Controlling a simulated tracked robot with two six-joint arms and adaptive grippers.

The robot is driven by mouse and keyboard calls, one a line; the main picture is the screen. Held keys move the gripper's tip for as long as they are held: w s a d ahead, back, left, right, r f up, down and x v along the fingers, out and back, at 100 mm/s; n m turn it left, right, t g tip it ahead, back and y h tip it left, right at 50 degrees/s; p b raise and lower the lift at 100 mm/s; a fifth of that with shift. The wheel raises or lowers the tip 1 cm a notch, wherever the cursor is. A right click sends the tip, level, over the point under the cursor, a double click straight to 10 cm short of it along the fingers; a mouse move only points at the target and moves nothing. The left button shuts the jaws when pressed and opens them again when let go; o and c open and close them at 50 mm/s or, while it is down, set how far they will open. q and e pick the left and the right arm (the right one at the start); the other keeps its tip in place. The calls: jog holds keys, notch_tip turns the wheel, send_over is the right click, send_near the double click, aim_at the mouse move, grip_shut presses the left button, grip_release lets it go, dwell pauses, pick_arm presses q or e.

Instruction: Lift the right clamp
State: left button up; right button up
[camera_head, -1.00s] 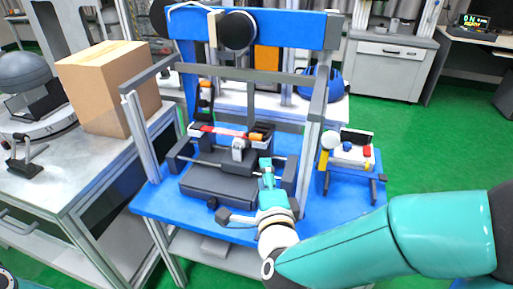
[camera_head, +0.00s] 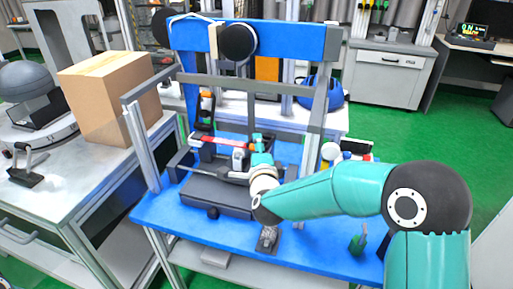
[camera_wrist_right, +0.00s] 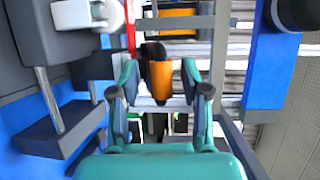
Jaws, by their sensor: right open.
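The right clamp, with an orange handle and a black end (camera_wrist_right: 160,78), shows between the fingertips of my right gripper (camera_wrist_right: 161,85) in the right wrist view. The fingers are apart, with a gap on each side of the handle. In the head view my right gripper (camera_head: 260,148) is at the right end of the red bar, over the dark fixture, and hides most of this clamp. The left clamp (camera_head: 206,108), black with an orange tip, stands upright at the left end of the red bar. My left gripper is out of view.
The blue tower frame (camera_head: 290,42) and its grey uprights (camera_head: 312,130) stand close around my right gripper. A dark fixture block (camera_head: 215,194) sits on the blue table (camera_head: 165,212). A cardboard box (camera_head: 110,95) stands on the bench at left.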

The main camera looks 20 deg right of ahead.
jog(key=shift+w, duration=0.2)
grip_shut()
jog(key=shift+a+f, duration=0.1)
